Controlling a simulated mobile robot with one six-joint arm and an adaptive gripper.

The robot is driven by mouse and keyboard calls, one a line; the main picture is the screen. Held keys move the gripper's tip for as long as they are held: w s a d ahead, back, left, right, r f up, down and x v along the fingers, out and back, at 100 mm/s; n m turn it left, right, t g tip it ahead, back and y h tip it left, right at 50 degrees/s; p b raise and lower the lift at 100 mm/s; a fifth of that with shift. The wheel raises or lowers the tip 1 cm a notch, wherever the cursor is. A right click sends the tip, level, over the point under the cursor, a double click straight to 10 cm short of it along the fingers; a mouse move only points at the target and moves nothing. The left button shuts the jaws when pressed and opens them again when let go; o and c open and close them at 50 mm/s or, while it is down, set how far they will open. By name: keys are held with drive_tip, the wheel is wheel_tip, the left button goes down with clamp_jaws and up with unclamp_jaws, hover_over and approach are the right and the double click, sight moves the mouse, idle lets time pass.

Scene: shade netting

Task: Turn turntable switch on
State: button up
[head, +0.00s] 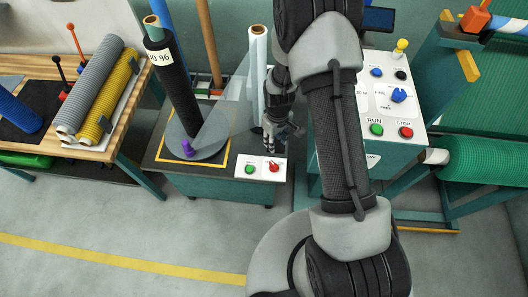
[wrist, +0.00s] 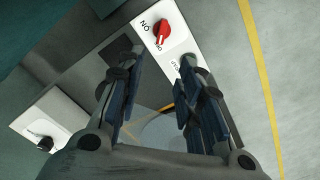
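The turntable (head: 210,146) is a grey disc on a dark base, with a yellow square outline around it. A white switch panel (head: 260,161) sits at its front right corner, with a green button (head: 249,169) and a red rotary switch (head: 273,168). In the wrist view the red switch (wrist: 162,34) lies just beyond the fingertips, beside an "ON" mark; I cannot tell its exact setting. My gripper (head: 270,143) is above and behind the panel, apart from the switch. In the wrist view its fingers (wrist: 158,65) are spread with nothing held.
A tilted black roll (head: 172,82) stands on the turntable, with a purple piece (head: 187,147) near its foot. A clear-wrapped roll (head: 258,70) stands behind my gripper. A console (head: 387,107) with RUN and STOP buttons is at right. The floor in front is clear.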

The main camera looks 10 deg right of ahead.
sight(273, 164)
wheel_tip(273, 164, down, 18)
drive_tip(key=b, duration=0.4)
drive_tip(key=shift+s+f, duration=0.15)
drive_tip(key=shift+f, duration=0.05)
drive_tip(key=shift+c, duration=0.3)
clamp_jaws()
